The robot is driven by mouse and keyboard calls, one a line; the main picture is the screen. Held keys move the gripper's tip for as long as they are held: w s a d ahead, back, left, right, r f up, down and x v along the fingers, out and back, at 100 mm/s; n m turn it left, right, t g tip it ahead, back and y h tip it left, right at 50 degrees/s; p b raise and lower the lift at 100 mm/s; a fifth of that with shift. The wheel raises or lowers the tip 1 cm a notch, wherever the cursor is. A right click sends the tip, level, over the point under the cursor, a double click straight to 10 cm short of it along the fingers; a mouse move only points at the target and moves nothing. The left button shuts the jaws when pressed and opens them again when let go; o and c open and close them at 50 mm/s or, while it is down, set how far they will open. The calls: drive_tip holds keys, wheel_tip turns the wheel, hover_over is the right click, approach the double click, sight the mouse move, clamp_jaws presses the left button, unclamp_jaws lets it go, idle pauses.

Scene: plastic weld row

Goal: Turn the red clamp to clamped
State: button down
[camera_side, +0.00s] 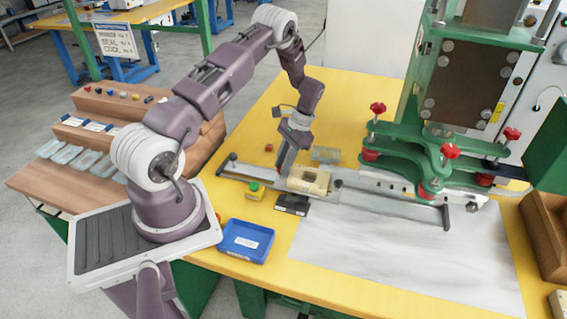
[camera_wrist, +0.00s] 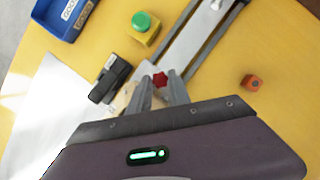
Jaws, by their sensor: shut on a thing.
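The red clamp (camera_wrist: 160,79) shows in the wrist view as a small red knob between my two fingertips. My gripper (camera_wrist: 166,84) is shut on it, with one finger on each side. In the side view my gripper (camera_side: 284,168) reaches down to the rail, at the left of the beige block fixture (camera_side: 310,181). The clamp is hidden there by my gripper. The beige fixture also shows partly behind the fingers in the wrist view (camera_wrist: 122,101). I cannot tell which way the clamp is turned.
A yellow box with a green button (camera_side: 254,190) and a black box (camera_side: 292,204) stand close by in front. A small orange-red cube (camera_side: 269,148) lies behind. A blue tray (camera_side: 246,258) is at the front. The green press (camera_side: 400,155) with red knobs stands right.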

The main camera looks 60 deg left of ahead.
idle(0.3)
drive_tip(key=c, duration=1.5)
unclamp_jaws()
drive_tip(key=w+d+r+t, duration=0.15)
drive_tip(key=d+r, duration=0.25)
drive_tip(key=r, duration=0.6)
drive_tip(key=w+d+r+t, duration=0.1)
drive_tip(key=w+d+r, duration=0.15)
drive_tip(key=r, duration=0.85)
drive_tip(key=s+d+r+t, duration=0.3)
drive_tip(key=s+d+r, duration=0.3)
drive_tip(key=d+r, duration=0.35)
drive_tip(key=s+d+r+t, duration=0.1)
drive_tip(key=s+d, duration=0.3)
drive_tip(key=s, duration=0.4)
drive_tip(key=s+d+r+t, duration=0.2)
drive_tip(key=s+d, duration=0.3)
drive_tip(key=s, duration=0.3)
drive_tip(key=shift+s+r+m+t, duration=0.2)
drive_tip(key=shift+r+m+t, duration=0.1)
drive_tip(key=shift+t, duration=0.55)
